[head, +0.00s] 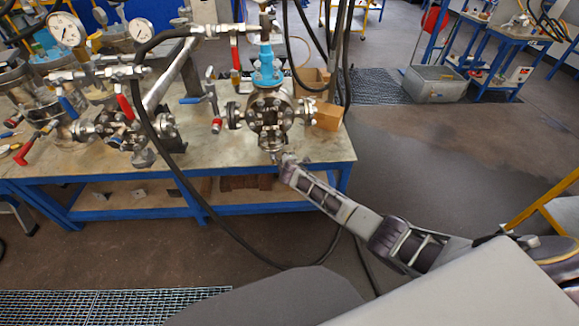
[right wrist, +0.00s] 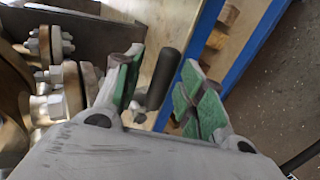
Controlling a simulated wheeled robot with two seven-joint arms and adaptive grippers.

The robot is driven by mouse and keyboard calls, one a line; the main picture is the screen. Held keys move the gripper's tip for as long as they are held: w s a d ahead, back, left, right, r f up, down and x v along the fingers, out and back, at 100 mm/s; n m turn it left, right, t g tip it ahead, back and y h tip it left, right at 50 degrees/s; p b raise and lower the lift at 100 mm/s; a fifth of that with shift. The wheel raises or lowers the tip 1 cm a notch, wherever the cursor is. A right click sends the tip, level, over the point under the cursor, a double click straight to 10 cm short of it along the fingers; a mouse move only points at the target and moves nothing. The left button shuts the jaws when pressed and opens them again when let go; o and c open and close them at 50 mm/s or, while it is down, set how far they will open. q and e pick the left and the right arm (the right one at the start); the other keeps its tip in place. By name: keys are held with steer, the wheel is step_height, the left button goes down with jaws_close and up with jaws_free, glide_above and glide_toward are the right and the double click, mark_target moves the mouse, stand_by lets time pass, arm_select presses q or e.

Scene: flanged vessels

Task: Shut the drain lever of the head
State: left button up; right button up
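A flanged metal vessel (head: 268,112) with a light-blue part above it stands near the right end of the workbench. My right gripper (head: 286,163) reaches in from the lower right, just below the vessel. In the right wrist view the right gripper (right wrist: 160,85) has its two green-padded fingers spread apart. A dark cylindrical handle (right wrist: 163,78), which looks like the drain lever, lies between the fingers, closer to the left one. I see no clear grip on it. The lever's root is hidden, and in the head view I cannot make the lever out. My left gripper is not in view.
The workbench (head: 240,177) has a blue frame edge close to the gripper. Bolted flanges (right wrist: 48,75) stand just left of the fingers. Cardboard boxes (head: 327,116) and black hoses are near the vessel.

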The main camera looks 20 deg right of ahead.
steer(key=v, duration=1.1)
steer(key=shift+s, duration=0.15)
stand_by(0.5)
steer(key=shift+r, duration=0.1)
stand_by(1.4)
